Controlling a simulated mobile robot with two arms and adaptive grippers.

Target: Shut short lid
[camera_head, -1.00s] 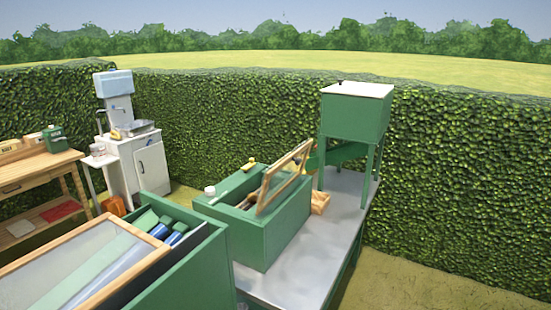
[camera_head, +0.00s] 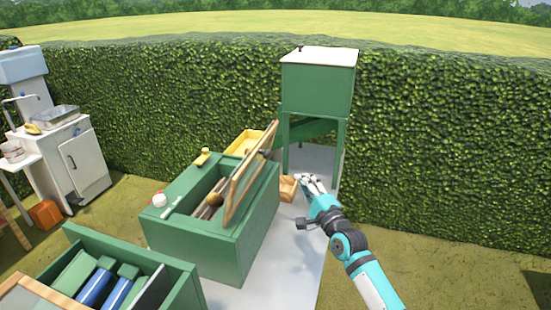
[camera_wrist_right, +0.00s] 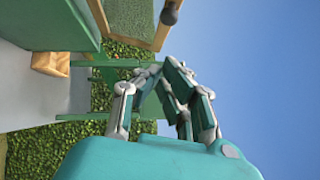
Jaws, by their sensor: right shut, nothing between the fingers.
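A green box (camera_head: 195,243) stands on the metal table with its short wood-framed, clear-paned lid (camera_head: 250,175) raised and tilted up on the box's right side. In the right wrist view the lid's wooden frame (camera_wrist_right: 98,12) and a dark round knob (camera_wrist_right: 170,14) show at the top, beyond my fingers. My right gripper (camera_head: 309,182) is shut and empty, to the right of the raised lid and apart from it. Its fingers also show in the right wrist view (camera_wrist_right: 168,68). My left gripper is out of view.
A second green box (camera_head: 180,285) with several rolls inside is at the front left. A yellow tray (camera_head: 245,142) lies behind the box.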

